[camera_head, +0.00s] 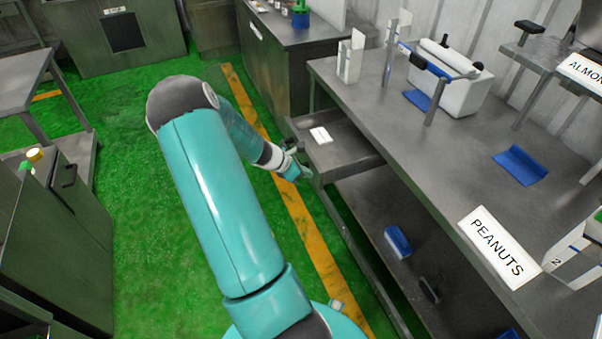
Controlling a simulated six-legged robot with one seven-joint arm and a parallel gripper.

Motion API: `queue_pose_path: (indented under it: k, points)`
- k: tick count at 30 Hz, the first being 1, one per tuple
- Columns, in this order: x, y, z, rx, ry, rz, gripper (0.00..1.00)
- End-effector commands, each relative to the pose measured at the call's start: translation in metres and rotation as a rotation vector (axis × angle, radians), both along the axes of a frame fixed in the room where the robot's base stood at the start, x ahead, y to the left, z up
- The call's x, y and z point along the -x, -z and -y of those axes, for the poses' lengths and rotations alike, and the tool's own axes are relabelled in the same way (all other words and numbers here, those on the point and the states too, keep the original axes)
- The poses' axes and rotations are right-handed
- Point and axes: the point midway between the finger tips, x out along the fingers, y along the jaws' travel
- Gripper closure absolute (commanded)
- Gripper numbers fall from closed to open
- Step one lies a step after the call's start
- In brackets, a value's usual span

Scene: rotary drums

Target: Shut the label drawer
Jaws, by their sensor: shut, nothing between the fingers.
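The label drawer (346,159) is a grey metal drawer under the top of the grey workbench at the centre. It stands pulled out, with its inside showing and a white label pad (320,135) lying in it. My gripper (301,172) is at the end of my teal arm, by the outer front face of the drawer. It looks small and partly dark here, and its fingers are shut and empty. I cannot tell whether it touches the drawer front.
The workbench top (420,140) carries a white box-shaped device (450,90), a blue tray (520,165) and a PEANUTS sign (499,246). A lower shelf (375,215) holds a blue item (397,242). Green floor (160,270) left of the bench is open.

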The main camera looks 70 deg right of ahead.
Motion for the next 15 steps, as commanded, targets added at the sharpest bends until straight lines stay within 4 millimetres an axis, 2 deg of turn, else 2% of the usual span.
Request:
queue_pose_path:
  k: [9, 15]
  points:
    - [0.002, 0.000, 0.002, 0.000, 0.001, 0.001, 1.00]
    - [0.017, 0.000, 0.015, 0.000, 0.004, 0.001, 1.00]
